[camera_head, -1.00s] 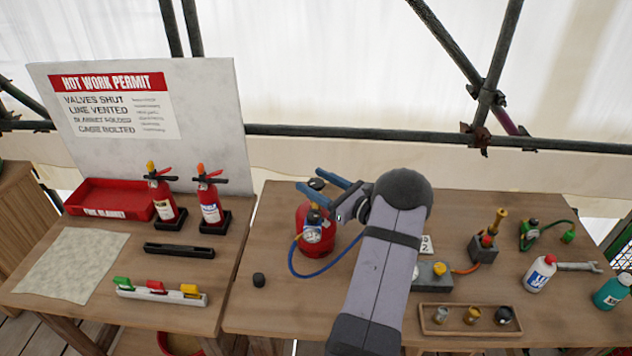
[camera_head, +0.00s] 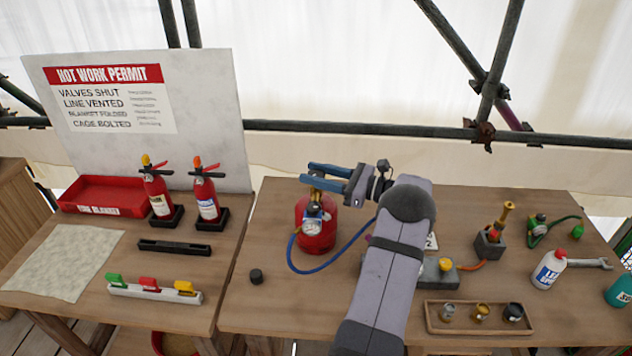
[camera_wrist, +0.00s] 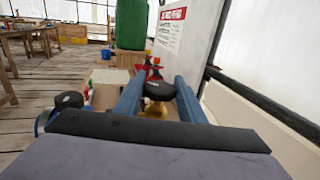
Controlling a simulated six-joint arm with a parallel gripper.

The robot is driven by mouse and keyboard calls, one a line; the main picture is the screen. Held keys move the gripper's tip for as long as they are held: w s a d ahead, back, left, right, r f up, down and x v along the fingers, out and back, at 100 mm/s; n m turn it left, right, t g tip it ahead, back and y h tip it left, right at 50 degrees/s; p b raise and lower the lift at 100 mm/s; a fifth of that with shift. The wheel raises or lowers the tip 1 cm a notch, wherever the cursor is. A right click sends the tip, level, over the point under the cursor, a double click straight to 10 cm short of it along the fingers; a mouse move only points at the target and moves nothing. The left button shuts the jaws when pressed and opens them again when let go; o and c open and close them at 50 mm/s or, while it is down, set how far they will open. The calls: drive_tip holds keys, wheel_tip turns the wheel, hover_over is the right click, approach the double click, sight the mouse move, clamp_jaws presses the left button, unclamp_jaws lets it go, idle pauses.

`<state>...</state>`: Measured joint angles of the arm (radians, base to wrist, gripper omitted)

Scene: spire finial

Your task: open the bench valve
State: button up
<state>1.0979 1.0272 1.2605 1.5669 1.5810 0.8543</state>
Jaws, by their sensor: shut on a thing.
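A red gas cylinder (camera_head: 318,232) stands on the right bench, with a gauge and a blue hose at its neck. In the wrist view its black valve knob (camera_wrist: 158,90) sits between my two blue fingers, above a brass fitting (camera_wrist: 152,110). My gripper (camera_head: 309,173) is shut on this knob at the top of the cylinder. In the head view the fingers mostly hide the knob. The blue hose (camera_head: 312,272) loops across the bench and passes behind my arm. A grey block with a yellow knob (camera_head: 445,264) lies right of my arm.
A small black cap (camera_head: 256,276) lies left of the hose. A wooden tray of small pots (camera_head: 437,326), a white bottle (camera_head: 548,270) and a wrench (camera_head: 592,262) are at the right. The left bench holds two small extinguishers (camera_head: 207,195) and a red tray (camera_head: 100,186).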

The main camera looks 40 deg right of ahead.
drive_tip(key=shift+r+n+g+y+b, duration=0.1)
drive_tip(key=shift+n+g+y+b, duration=0.25)
drive_tip(key=shift+y, duration=0.25)
drive_tip(key=o, duration=1)
drive_tip(key=shift+o, duration=0.2)
drive_tip(key=shift+s+d+f+b, duration=0.2)
drive_tip(key=shift+s+d+b, duration=0.2)
drive_tip(key=shift+s, duration=0.15)
drive_tip(key=b+v, duration=0.2)
drive_tip(key=v, duration=0.4)
drive_tip(key=shift+r, duration=0.1)
